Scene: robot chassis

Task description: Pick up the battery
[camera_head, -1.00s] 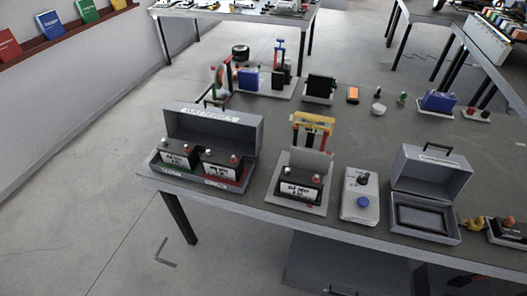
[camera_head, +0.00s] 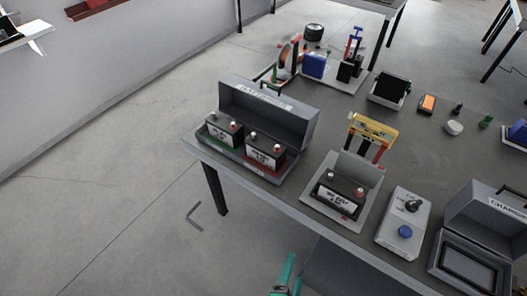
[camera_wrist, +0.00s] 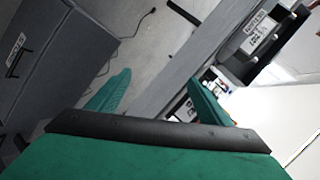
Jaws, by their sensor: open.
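Three black batteries with white labels show in the head view. A left battery (camera_head: 222,130) and a second battery (camera_head: 265,150) sit in an open grey case (camera_head: 300,127) at the table's near left. A third battery (camera_head: 338,197) sits on a light grey stand (camera_head: 335,220) to the right. My gripper (camera_wrist: 158,97) is open, with two green fingers apart and nothing between them. In the head view a green part of it (camera_head: 287,275) shows at the bottom, in front of the table edge and apart from the batteries. A dark object with a white label (camera_wrist: 258,35) shows at the wrist view's upper right.
A box with a blue knob (camera_head: 403,230) and an open grey charger case (camera_head: 473,268) stand right of the third battery. A yellow-topped frame (camera_head: 371,128) rises behind it. Bare floor (camera_head: 130,215) lies left of the table (camera_head: 195,150).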

